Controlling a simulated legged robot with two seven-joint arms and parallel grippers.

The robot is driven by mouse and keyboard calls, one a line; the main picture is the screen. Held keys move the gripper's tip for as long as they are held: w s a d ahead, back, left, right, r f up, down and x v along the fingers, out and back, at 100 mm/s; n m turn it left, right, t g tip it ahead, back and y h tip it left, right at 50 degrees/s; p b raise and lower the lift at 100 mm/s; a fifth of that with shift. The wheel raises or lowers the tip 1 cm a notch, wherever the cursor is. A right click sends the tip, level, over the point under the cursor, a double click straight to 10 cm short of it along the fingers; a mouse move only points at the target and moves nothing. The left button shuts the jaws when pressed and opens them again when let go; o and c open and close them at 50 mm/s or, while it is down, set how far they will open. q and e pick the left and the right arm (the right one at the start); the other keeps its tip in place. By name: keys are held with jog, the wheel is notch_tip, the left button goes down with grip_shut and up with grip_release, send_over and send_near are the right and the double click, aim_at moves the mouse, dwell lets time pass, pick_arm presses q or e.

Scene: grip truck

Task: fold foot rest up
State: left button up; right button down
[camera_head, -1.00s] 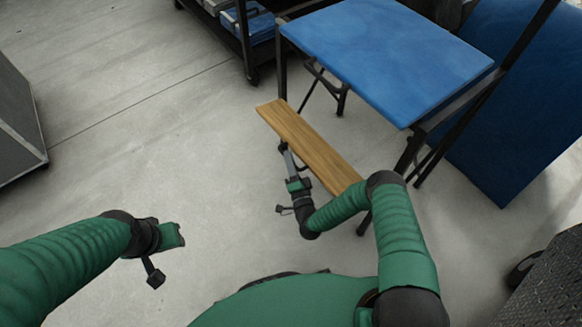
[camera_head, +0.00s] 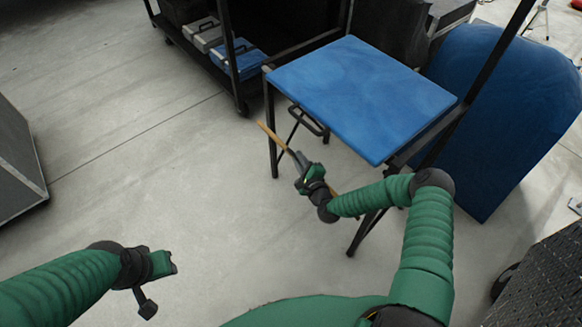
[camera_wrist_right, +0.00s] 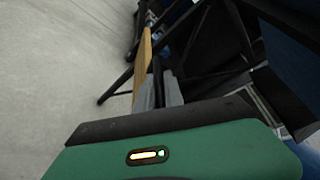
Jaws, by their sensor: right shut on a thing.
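The foot rest is a wooden board (camera_head: 272,136) hinged at the front of a tall chair with a blue seat (camera_head: 362,88). In the head view it shows nearly edge-on, as a thin strip below the seat's front. My right gripper (camera_head: 299,159) is shut on the board's edge, below the seat. In the right wrist view the board (camera_wrist_right: 143,68) runs up beside the gripper's grey fingers (camera_wrist_right: 158,88).
A black cart (camera_head: 240,95) with cases stands behind the chair on the left. A blue panel (camera_head: 510,120) leans at the right. A grey box (camera_head: 18,165) is at the left edge. The concrete floor left of the chair is clear.

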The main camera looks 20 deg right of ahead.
jog(key=w+d+r+m+g+y+b, duration=0.1)
jog(key=w+d+m+b, duration=0.1)
jog(key=d, duration=0.4)
jog(key=shift+w+d+r+m, duration=0.15)
jog(key=shift+d+r+m, duration=0.15)
jog(key=shift+d+m, duration=0.1)
jog(key=c, duration=1.5)
grip_release()
jog(key=shift+d, duration=0.1)
jog(key=shift+o, duration=0.2)
jog(key=p+v, duration=0.4)
jog(key=v, duration=1.2)
jog(key=shift+s, duration=0.35)
